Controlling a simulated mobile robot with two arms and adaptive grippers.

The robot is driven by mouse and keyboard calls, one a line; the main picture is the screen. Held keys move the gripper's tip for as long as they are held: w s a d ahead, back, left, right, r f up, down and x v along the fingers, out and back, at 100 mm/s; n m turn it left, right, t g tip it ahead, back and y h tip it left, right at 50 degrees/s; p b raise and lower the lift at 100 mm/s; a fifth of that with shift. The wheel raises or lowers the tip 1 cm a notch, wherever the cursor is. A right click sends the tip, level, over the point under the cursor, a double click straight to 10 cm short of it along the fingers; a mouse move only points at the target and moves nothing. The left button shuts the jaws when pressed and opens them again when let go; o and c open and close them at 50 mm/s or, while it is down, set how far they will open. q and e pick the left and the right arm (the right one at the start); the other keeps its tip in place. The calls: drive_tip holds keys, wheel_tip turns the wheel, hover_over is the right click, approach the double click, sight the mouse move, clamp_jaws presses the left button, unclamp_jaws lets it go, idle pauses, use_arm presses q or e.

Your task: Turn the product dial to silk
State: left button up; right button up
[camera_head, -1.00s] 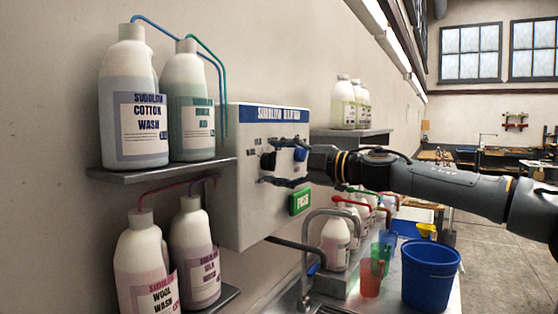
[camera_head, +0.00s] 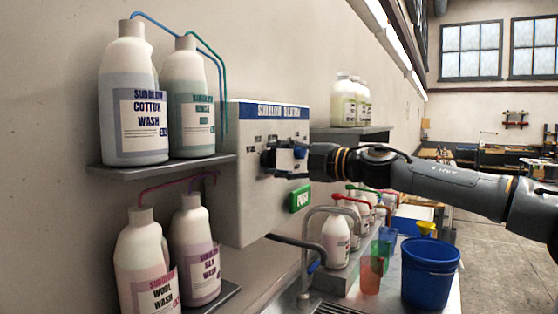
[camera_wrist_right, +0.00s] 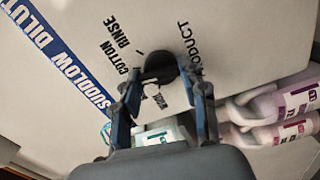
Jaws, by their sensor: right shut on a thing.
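The product dial (camera_head: 267,158) is a black round knob on the front of the white dilution box (camera_head: 262,210). My right gripper (camera_head: 275,159) reaches in from the right and is shut on the dial. The wrist view shows the dial (camera_wrist_right: 160,68) between the fingertips of my right gripper (camera_wrist_right: 162,82). The words cotton, rinse and product show around it there. Other lettering below the dial is partly covered, and I cannot read the silk mark or tell where the dial points. My left gripper is not in view.
A green push button (camera_head: 300,198) sits low on the box. Cotton wash (camera_head: 133,95) and another bottle stand on the upper shelf, wool wash (camera_head: 146,265) and silk wash (camera_head: 195,250) below. A tap (camera_head: 307,250), cups and a blue bucket (camera_head: 430,272) stand below the arm.

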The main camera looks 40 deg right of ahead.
drive_tip(key=n, duration=0.5)
drive_tip(key=shift+b, duration=0.4)
drive_tip(key=shift+n, duration=0.3)
drive_tip(key=o, duration=1.2)
drive_tip(key=shift+c, duration=0.2)
drive_tip(key=shift+s, duration=0.15)
